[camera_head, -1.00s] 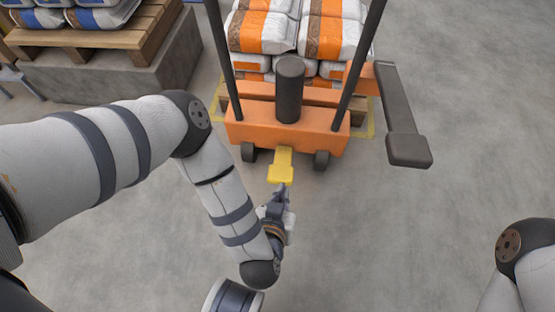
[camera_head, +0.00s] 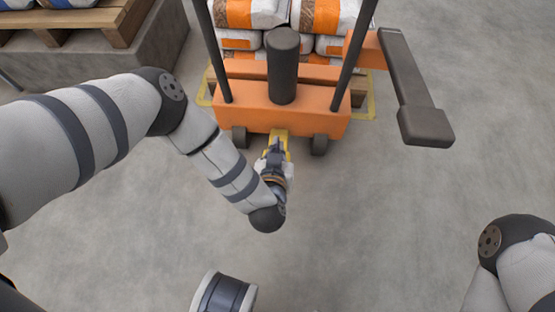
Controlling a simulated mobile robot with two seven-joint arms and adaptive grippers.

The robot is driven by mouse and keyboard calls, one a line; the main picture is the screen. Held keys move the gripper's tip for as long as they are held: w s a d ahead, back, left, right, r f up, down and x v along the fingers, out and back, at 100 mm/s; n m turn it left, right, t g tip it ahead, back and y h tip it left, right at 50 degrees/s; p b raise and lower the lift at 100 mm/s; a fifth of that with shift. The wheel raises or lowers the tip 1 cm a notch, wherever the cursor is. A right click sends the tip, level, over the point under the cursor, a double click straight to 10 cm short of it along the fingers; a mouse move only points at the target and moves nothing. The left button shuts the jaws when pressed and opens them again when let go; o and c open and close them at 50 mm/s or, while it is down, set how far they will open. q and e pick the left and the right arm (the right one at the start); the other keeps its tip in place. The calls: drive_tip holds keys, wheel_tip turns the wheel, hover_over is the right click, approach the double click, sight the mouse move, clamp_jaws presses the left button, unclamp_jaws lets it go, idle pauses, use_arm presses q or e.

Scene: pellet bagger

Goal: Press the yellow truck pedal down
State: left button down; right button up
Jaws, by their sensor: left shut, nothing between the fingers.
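The yellow truck pedal (camera_head: 280,133) sticks out low from the front of the orange pallet truck (camera_head: 315,122), between its two dark wheels. My left gripper (camera_head: 277,146) is shut and empty. It is over the pedal in this view and hides most of it, so only yellow edges show. I cannot tell whether the gripper touches the pedal, or how far down the pedal is. My right gripper is out of view; only part of my right arm shows at the lower right.
The truck has a black cylinder (camera_head: 283,68), dark upright bars and a dark handle arm (camera_head: 411,90) at the right. White and orange bags (camera_head: 248,13) are stacked behind. A wooden pallet (camera_head: 113,22) stands at upper left. The grey floor (camera_head: 385,215) in front is clear.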

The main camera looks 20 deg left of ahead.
use_arm(q)
wheel_tip(320, 180, down, 4)
drive_tip(key=shift+f+b, duration=0.25)
drive_tip(key=shift+b, duration=0.75)
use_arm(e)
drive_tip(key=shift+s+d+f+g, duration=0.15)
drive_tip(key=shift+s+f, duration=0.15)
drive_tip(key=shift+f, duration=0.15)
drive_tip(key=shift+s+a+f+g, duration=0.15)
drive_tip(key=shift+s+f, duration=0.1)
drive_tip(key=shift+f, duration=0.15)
use_arm(q)
drive_tip(key=shift+f, duration=0.1)
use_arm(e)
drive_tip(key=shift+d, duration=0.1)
